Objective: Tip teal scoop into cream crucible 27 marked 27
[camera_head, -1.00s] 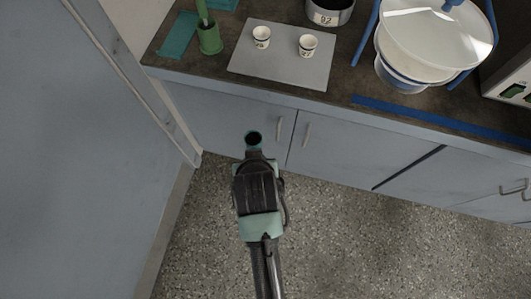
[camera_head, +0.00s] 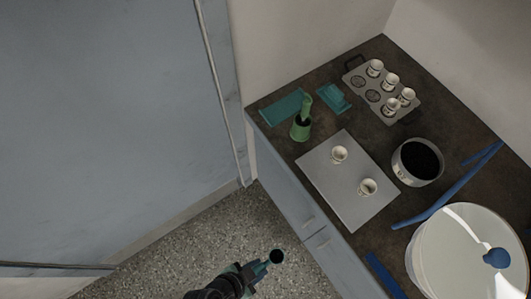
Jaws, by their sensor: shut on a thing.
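My gripper (camera_head: 250,274) is at the bottom of the view, shut on the teal scoop (camera_head: 266,265). The scoop's round cup (camera_head: 277,256) points away from me and looks dark inside. It is over the floor, in front of the cabinet and apart from the counter. Two cream crucibles stand upright on a grey plate (camera_head: 328,183): one at the back left (camera_head: 339,155) and one at the front right (camera_head: 368,188). Their marks are too small to read, so I cannot tell which is 27.
A green holder (camera_head: 300,130) with a green handle stands left of the plate, near teal pieces (camera_head: 335,98). A rack (camera_head: 353,66) with several cream cups is at the back.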

